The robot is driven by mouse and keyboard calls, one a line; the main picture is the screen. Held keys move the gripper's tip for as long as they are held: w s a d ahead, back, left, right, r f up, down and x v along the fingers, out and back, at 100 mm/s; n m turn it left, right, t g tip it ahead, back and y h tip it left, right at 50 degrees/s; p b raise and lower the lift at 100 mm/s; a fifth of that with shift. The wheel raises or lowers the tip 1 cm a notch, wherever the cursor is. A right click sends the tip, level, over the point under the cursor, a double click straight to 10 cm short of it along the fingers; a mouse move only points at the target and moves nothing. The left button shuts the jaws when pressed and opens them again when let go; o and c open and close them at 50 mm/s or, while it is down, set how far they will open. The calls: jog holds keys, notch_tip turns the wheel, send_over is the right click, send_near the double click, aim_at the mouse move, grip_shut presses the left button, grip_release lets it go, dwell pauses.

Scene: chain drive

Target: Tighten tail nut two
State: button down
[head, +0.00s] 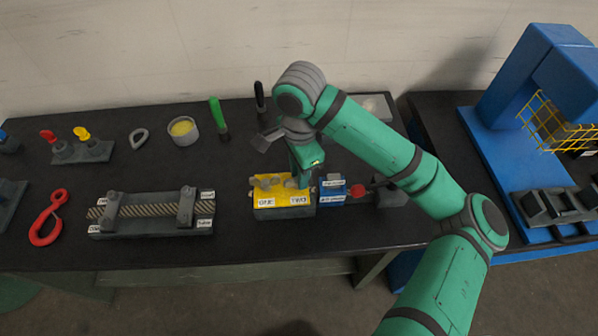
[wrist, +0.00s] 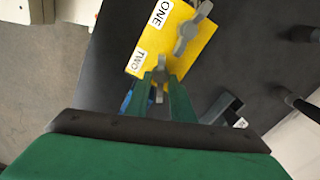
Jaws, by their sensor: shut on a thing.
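The yellow block (head: 268,201) sits on the dark bench with labels ONE and TWO on its front. It also shows in the wrist view (wrist: 148,34). A grey winged nut (wrist: 192,30) beside label ONE stands free. My gripper (wrist: 160,84) points down at the TWO end, its green fingers on either side of a second grey nut, tail nut two (wrist: 160,66). They are shut on it, hiding part of it. In the head view my gripper (head: 305,180) is over the right part of the block.
A blue labelled block (head: 331,190) with a red knob (head: 357,190) is close on the right. A rope fixture (head: 150,212) lies to the left. A cup (head: 183,130), a green-handled tool (head: 218,115) and a black-handled tool (head: 260,97) stand behind.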

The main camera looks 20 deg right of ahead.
jog(key=shift+m, duration=1.1)
dwell(0.8)
jog(key=c, duration=1.9)
grip_release()
jog(key=shift+o, duration=0.2)
notch_tip(320, 180, up, 11)
jog(key=shift+f, duration=0.1)
